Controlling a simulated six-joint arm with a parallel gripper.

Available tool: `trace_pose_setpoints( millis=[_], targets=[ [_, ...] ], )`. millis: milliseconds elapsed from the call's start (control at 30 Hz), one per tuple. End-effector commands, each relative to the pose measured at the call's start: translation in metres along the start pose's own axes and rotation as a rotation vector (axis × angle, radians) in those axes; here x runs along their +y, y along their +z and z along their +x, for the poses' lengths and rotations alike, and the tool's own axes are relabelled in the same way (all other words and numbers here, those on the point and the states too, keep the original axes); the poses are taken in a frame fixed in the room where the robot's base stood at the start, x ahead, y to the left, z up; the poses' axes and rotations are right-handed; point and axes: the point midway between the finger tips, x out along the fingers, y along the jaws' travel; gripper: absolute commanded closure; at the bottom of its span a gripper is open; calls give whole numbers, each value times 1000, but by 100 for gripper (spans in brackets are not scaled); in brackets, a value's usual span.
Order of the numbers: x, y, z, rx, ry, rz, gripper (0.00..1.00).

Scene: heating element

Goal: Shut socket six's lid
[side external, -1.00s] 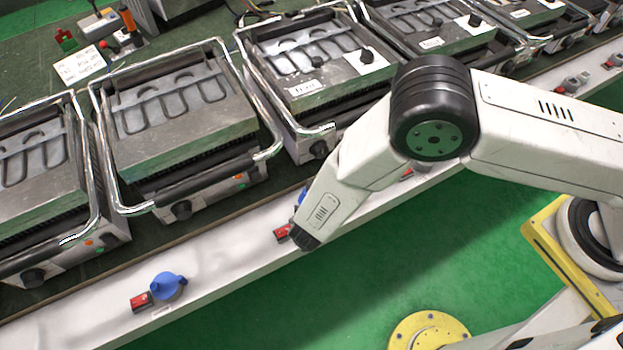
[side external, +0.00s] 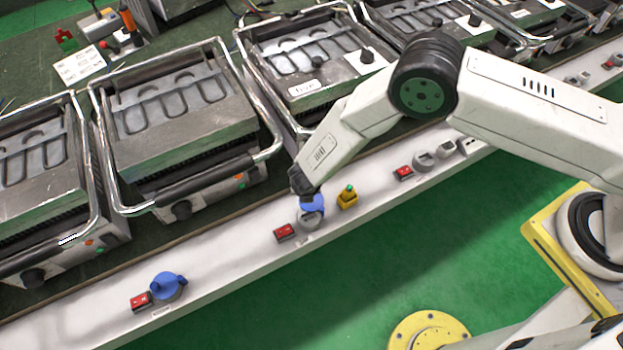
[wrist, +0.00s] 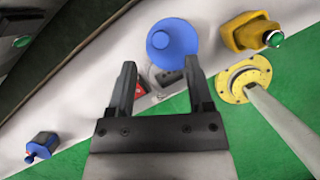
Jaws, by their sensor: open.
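A socket (side external: 308,222) with a grey body sits on the white rail, beside a red switch (side external: 284,232). Its round blue lid (side external: 312,203) stands raised on the far side, away from the grey face. I cannot read which number it bears. The lid also shows in the wrist view (wrist: 180,38), with part of the socket's dark grey body (wrist: 168,77) between my fingers. My gripper (side external: 303,192) is above and close by the lid at its far left. In the wrist view my gripper (wrist: 161,63) is open and empty, its tips just short of the lid; contact cannot be told.
A yellow box with a green button (side external: 347,197) stands right of the socket. Another socket with a blue lid (side external: 166,286) is farther left on the rail (side external: 225,258). Grey sockets (side external: 424,160) are to the right. Grills (side external: 190,125) line the bench behind.

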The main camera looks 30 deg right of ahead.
Motion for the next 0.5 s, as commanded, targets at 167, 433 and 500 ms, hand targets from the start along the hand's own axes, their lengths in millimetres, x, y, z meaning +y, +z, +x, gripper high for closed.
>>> trace_pose_setpoints(
  millis=[167, 433, 500],
  targets=[
    [-1, -1, 20, 1, -1, 1, 34],
    [0, -1, 37, 1, 1, 2, 34],
    [0, -1, 39, 0, 1, 2, 34]
  ],
)
